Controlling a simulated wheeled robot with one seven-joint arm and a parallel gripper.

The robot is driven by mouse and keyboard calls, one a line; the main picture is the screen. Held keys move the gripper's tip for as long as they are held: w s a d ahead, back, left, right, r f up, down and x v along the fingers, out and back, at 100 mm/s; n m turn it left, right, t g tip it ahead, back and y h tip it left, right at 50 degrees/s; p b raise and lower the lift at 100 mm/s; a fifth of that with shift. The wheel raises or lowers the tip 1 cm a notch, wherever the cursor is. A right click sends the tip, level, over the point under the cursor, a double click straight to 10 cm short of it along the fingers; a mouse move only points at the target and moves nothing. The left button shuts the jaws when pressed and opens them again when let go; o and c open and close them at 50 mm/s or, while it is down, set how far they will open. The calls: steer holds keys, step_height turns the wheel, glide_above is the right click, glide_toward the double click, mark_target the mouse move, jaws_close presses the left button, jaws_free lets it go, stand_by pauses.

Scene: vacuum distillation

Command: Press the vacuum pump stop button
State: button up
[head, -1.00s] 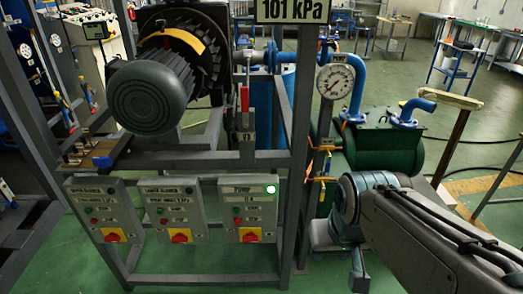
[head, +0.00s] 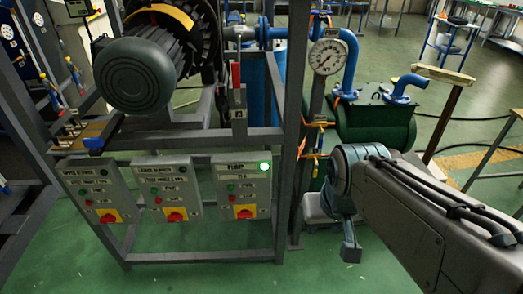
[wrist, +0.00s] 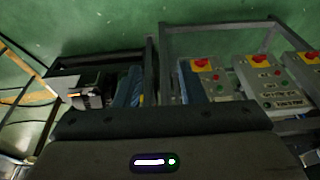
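The pump control box (head: 241,187) is the rightmost of a row of grey boxes on the metal rack in the head view. Its green lamp (head: 264,166) is lit. A small red button (head: 231,198) sits on its left side, under a green one, above a red and yellow switch (head: 244,212). My gripper (head: 350,250) hangs low, right of the box and apart from it. Its fingers are too small there to tell open from shut. In the wrist view the boxes appear upside down; the leftmost box (wrist: 207,82) is partly hidden by my arm.
Two similar boxes stand to the left, the middle one (head: 166,188) and the left one (head: 96,192). Green floor (head: 200,278) is clear in front.

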jaws_close()
stand_by(1.6)
